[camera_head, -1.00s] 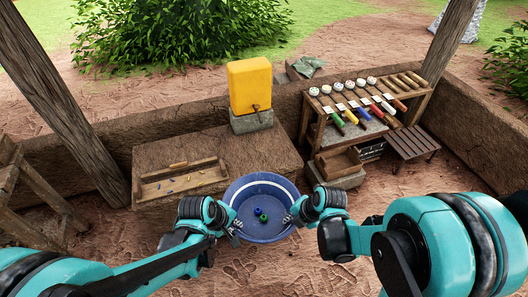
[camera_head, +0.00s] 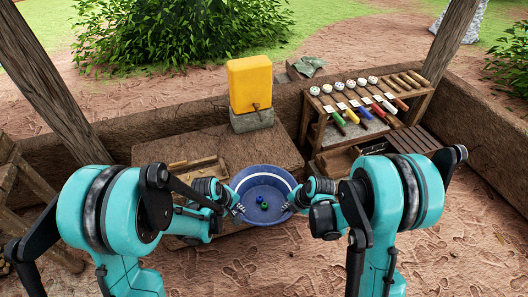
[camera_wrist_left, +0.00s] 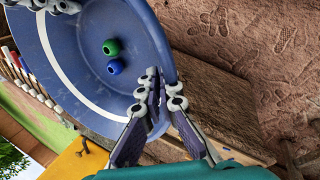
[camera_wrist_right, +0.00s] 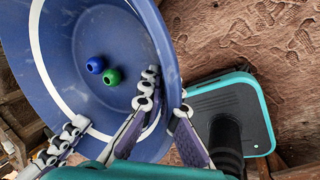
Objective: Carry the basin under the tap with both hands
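The blue basin (camera_head: 280,214) with a white band inside is held between my two grippers, just in front of the clay ledge. A small green piece (camera_wrist_left: 111,47) and a small blue piece (camera_wrist_left: 115,67) lie in it. My left gripper (camera_head: 238,209) has its fingers on either side of the rim at the basin's left. My right gripper (camera_head: 290,208) pinches the rim at its right. The tap (camera_head: 256,106) sticks out low on the yellow container (camera_head: 249,82), beyond the basin. Whether the basin's bottom touches anything is hidden.
The yellow container stands on a grey block (camera_head: 252,121) on the clay ledge (camera_head: 215,146). A wooden tray (camera_head: 180,163) lies on the ledge at left, partly behind my left arm. A rack (camera_head: 313,110) with colourful-handled tools and a slatted stool (camera_head: 415,140) stand at right.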

